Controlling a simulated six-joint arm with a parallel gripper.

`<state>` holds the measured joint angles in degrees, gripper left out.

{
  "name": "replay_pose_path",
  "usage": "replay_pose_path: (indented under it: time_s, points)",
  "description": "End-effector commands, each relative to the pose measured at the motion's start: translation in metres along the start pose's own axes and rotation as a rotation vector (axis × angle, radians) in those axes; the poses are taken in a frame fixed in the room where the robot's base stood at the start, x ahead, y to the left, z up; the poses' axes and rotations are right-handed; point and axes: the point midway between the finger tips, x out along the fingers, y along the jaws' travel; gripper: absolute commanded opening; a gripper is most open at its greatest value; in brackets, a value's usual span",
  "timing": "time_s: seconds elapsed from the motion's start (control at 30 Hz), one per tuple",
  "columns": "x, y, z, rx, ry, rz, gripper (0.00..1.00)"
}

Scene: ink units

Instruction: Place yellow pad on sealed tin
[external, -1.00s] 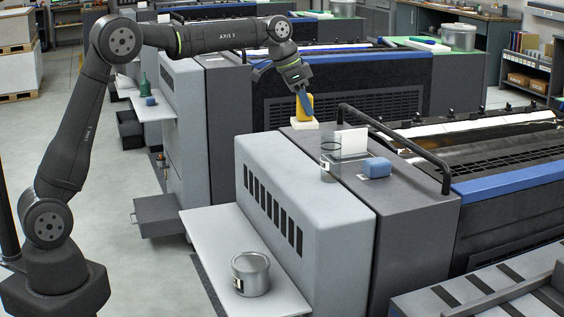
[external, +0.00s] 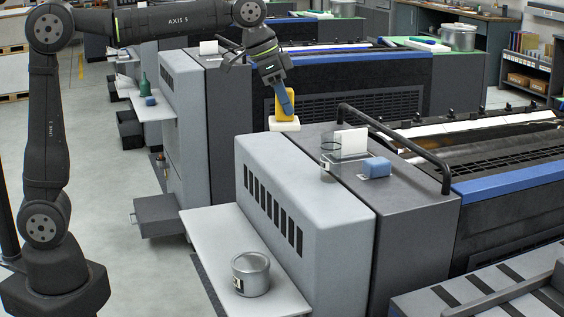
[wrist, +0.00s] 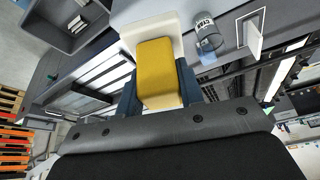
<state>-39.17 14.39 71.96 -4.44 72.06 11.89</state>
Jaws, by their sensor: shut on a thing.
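My gripper (external: 284,101) is shut on the yellow pad (external: 284,108), a yellow block with a white slab under it. In the wrist view the yellow pad (wrist: 156,62) sits between the two blue fingers. The pad is held up at the far end of the grey press housing, left of the dark top; the height gap beneath it is hard to judge. The sealed tin (external: 251,274), silver with a lid and a small label, stands upright on the pale side shelf (external: 205,226) at the front, well away from my gripper.
A clear container (external: 329,149) with a label, a white card (external: 351,142) and a blue block (external: 377,168) are on the dark press top. A black handrail (external: 395,140) arches beside them. The shelf around the tin is clear.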

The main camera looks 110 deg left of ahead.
Motion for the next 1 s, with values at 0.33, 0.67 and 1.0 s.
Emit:
replay_pose_path:
  time_s: [0.33, 0.67, 1.0]
  points:
    - [-0.023, 0.102, 0.084, 0.063, 0.007, 0.025, 0.11]
    - [-0.014, 0.135, 0.136, 0.087, 0.006, 0.035, 0.11]
    - [0.087, 0.134, 0.176, 0.086, 0.002, 0.035, 0.11]
